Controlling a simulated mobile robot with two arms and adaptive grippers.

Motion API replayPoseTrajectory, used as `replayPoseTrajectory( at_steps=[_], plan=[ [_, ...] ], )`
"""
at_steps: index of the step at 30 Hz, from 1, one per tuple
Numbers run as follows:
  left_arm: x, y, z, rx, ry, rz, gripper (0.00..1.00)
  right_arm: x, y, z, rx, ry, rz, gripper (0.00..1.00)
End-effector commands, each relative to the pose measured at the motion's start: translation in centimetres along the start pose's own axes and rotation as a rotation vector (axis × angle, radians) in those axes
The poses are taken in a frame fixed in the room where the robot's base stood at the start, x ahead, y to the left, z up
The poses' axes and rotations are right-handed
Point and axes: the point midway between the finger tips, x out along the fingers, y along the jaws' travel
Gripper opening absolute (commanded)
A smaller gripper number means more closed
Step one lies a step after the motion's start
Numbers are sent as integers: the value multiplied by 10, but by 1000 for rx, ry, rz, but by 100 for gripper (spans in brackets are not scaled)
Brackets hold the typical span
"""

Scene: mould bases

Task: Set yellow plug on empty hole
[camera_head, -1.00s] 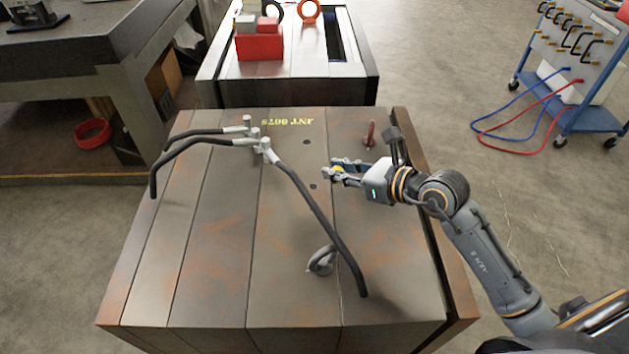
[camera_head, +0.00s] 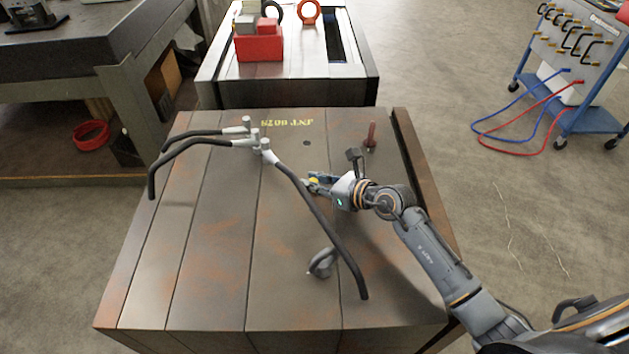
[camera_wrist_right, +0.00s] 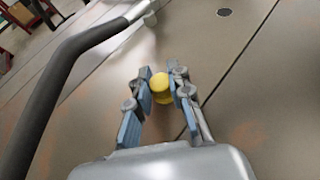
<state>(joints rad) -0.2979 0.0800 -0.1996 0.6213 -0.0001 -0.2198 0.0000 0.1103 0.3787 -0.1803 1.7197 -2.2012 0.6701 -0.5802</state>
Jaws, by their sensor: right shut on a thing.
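The yellow plug (camera_wrist_right: 161,86) is small and round and sits between the fingertips of my right gripper (camera_wrist_right: 160,84) in the right wrist view. In the head view the yellow plug (camera_head: 314,182) shows at the tip of my right gripper (camera_head: 313,184), which is shut on it above the mould base (camera_head: 215,250). One dark hole (camera_head: 306,143) shows in the top face, up and left of the gripper; a hole (camera_wrist_right: 224,12) also shows in the wrist view. The spot under the plug is hidden by the gripper. My left gripper is not in view.
Black hoses (camera_head: 325,225) on metal fittings (camera_head: 255,138) arch over the base, one close left of the right gripper. A grey lifting ring (camera_head: 321,262) and a reddish pin (camera_head: 370,136) stand on the top. A second block with a red box (camera_head: 259,48) is behind.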

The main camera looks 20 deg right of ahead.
Motion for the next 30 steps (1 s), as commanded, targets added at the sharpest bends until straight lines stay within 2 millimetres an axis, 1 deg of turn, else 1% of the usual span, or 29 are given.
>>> replayPoseTrajectory(
  at_steps=[6, 7, 8, 9, 10, 18, 21, 23, 26, 30],
  plan=[
    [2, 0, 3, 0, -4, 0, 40, 1, 0, -4, 1, 0, 0, 7],
    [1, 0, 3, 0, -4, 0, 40, 1, 0, -2, 0, 0, 0, 26],
    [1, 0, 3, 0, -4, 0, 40, 1, 0, -2, 1, 0, 0, 32],
    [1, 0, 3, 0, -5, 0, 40, 1, 0, -2, 1, 0, 0, 40],
    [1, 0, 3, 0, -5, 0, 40, 1, 0, -2, 1, 0, 0, 42],
    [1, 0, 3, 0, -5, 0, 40, 0, 0, -1, 1, 0, 0, 42],
    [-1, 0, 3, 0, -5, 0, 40, -3, 0, 1, 0, 1, -1, 42],
    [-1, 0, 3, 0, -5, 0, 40, -10, -1, 0, 0, 1, -1, 42],
    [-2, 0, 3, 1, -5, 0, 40, -27, 0, 0, 0, 1, -1, 42],
    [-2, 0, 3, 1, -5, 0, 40, -59, 0, -1, -2, 3, -1, 42]
  ],
)
